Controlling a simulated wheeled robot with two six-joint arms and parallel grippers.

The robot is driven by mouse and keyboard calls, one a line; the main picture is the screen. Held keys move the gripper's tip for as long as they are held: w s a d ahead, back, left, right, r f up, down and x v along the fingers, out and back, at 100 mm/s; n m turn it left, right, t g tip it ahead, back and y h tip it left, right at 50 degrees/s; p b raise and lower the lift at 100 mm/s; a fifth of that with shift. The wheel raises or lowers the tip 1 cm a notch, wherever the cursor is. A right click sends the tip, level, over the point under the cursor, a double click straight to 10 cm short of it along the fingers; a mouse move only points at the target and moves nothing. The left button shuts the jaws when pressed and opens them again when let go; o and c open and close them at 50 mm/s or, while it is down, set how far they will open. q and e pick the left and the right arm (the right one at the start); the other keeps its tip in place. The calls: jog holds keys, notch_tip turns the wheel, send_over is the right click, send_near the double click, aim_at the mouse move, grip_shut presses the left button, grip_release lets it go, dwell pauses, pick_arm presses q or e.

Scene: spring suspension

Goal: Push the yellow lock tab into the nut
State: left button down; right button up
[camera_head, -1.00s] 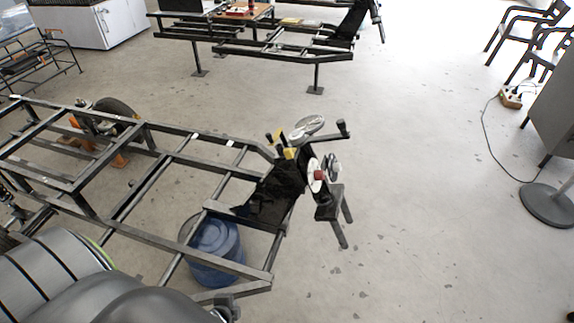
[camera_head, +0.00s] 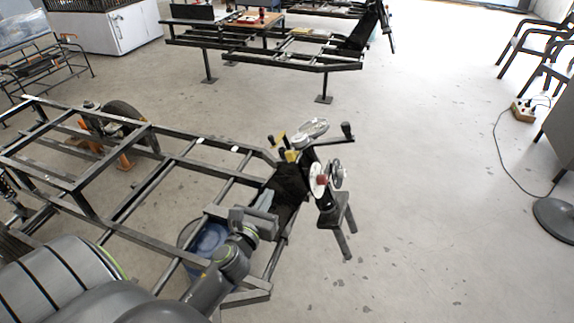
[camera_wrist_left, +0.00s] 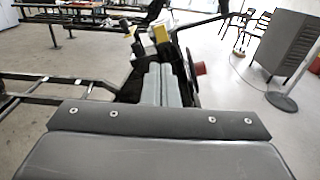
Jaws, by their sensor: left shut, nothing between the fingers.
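Two small yellow parts sit at the front end of the black frame: a nearer yellow block (camera_head: 291,156) and a yellow piece (camera_head: 280,139) just behind it. I cannot tell which is the lock tab, and the nut cannot be made out. My left gripper (camera_head: 268,198) is shut and empty, below and short of the yellow parts, apart from them. Its grey fingers (camera_wrist_left: 160,84) lie together, pointing towards them. My right gripper is not in view.
The black tube frame (camera_head: 170,158) spreads left of the front end. A red knob (camera_head: 322,181), pale discs and a black handle (camera_head: 347,131) stick out on the right. A blue bucket (camera_head: 207,240) stands below.

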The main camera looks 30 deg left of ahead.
aim_at(288, 155)
pick_arm(q)
jog(key=shift+r, duration=0.25)
jog(key=shift+w, duration=0.1)
jog(key=x, duration=1.4)
jog(key=shift+d+r, duration=0.1)
jog(key=shift+x, duration=1.1)
jog(key=shift+r, duration=0.15)
